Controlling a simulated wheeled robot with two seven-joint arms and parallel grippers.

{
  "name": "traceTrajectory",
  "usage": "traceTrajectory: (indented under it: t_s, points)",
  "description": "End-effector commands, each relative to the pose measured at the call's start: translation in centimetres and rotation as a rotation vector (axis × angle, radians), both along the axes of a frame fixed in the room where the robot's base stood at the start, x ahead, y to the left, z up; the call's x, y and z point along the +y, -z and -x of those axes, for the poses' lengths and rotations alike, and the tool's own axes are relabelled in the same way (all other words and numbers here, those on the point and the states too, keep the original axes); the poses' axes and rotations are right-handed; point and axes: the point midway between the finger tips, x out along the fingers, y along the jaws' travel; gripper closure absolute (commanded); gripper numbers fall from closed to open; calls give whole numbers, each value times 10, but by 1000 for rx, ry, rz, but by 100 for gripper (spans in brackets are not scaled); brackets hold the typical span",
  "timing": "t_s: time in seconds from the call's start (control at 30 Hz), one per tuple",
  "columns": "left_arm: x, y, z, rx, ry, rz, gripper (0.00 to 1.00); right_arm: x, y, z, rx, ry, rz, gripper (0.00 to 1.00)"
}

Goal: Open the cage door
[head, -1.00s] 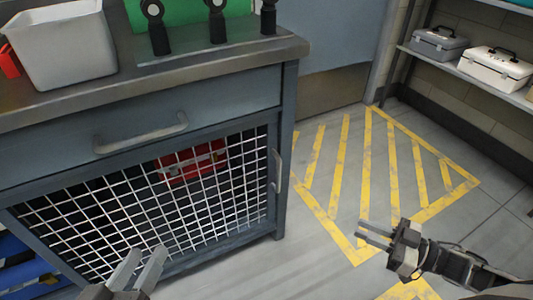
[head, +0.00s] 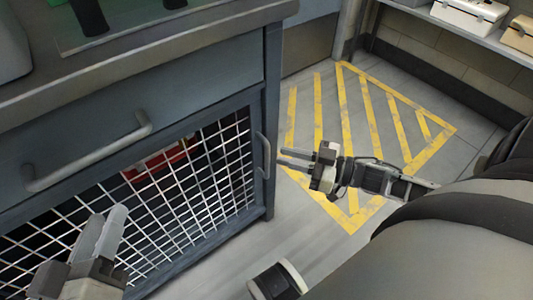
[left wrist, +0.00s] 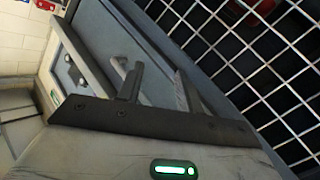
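The cage door (head: 195,178) is a white wire mesh in a blue-grey frame under the workbench. It looks closed. Its upright grey handle (head: 264,155) is on the door's right side. My right gripper (head: 281,156) is open and empty, its fingers pointing left at the handle, just short of it in the picture; I cannot tell the exact gap. My left gripper (head: 103,218) is open and empty in front of the mesh at lower left. In the left wrist view its two fingers (left wrist: 157,80) stand apart, with the mesh (left wrist: 245,60) to the right.
A drawer with a bar handle (head: 90,155) is above the door, under the worktop (head: 150,45). A red box (head: 160,160) is behind the mesh. Yellow-striped floor (head: 370,120) lies open to the right. A shelf with cases (head: 468,14) stands at the back right.

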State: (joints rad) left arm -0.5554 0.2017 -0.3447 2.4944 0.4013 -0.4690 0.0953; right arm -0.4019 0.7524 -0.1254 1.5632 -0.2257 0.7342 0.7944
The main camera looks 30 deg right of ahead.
Motion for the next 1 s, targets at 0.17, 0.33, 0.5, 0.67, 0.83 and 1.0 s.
traceTrajectory:
  t_s: [0.17,0.33,0.5,0.67,0.83,1.0]
  points:
    - [0,-4,-2,-40,-1,37,64,21,1,-27,-5,0,-2,82]
    - [2,-16,-10,-139,-10,7,64,33,1,-41,-2,0,0,82]
    - [3,-21,-12,-169,-15,-2,64,36,0,-46,-1,1,-1,82]
    - [3,-21,-12,-170,-16,-3,64,36,0,-46,1,1,-1,82]
    - [3,-21,-12,-169,-15,-3,64,36,0,-46,0,1,0,100]
    - [3,-21,-12,-168,-15,-3,64,36,0,-46,1,2,-1,100]
